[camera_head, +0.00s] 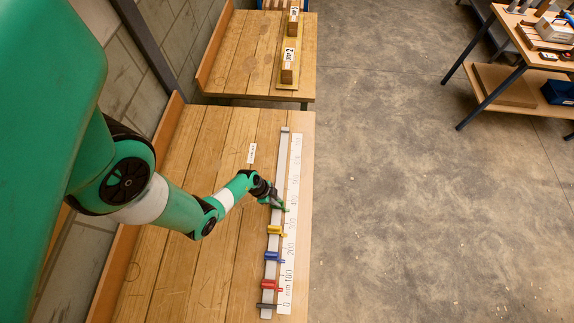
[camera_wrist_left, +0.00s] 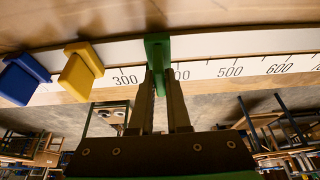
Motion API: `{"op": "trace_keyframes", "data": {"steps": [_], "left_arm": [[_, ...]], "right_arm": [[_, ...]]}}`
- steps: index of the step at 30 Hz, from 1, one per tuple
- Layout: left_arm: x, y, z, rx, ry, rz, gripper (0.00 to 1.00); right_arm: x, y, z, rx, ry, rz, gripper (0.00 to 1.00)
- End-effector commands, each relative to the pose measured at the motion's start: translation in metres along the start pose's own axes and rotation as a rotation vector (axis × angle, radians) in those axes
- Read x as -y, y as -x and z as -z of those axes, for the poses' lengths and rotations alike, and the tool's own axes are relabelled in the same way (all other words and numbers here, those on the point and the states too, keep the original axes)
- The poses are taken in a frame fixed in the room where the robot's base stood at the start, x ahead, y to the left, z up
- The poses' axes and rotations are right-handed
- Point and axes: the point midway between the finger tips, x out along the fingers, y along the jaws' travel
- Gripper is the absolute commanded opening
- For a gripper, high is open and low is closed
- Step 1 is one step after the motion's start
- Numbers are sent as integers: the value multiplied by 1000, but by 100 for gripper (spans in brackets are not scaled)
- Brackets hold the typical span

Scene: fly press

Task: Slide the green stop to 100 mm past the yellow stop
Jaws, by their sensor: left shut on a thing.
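The green stop (camera_head: 285,209) sits on the long grey rail beside the white millimetre scale (camera_head: 291,250). My left gripper (camera_head: 275,203) is shut on it; in the wrist view the green stop (camera_wrist_left: 157,48) stands between the fingers (camera_wrist_left: 160,78). It appears between the 300 and 400 labels, the latter partly hidden by a finger. The yellow stop (camera_head: 275,230) is on the near side of it, apart from it, between the 200 and 300 labels; it also shows in the wrist view (camera_wrist_left: 80,70). My right gripper is not in view.
The blue stop (camera_head: 271,256), red stop (camera_head: 271,285) and a dark end piece (camera_head: 270,306) sit lower on the rail. The rail beyond the green stop is clear up to its far end (camera_head: 285,130). A small label plate (camera_head: 252,153) lies on the wooden bench (camera_head: 215,250).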

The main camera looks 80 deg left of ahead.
Motion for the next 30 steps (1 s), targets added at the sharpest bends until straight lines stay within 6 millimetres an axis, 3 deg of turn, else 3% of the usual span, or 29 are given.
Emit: {"op": "trace_keyframes", "data": {"steps": [12,13,18,26,30], "left_arm": [[-4,1,-2,-2,8,5,0],[-4,1,-2,-2,8,5,17],[-4,1,-2,-2,8,5,45],[-4,1,-2,-1,8,4,45],[-4,15,-2,-1,10,5,45]], "right_arm": [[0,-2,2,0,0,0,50],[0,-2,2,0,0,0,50],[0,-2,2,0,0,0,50],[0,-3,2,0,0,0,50],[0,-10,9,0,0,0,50]]}}
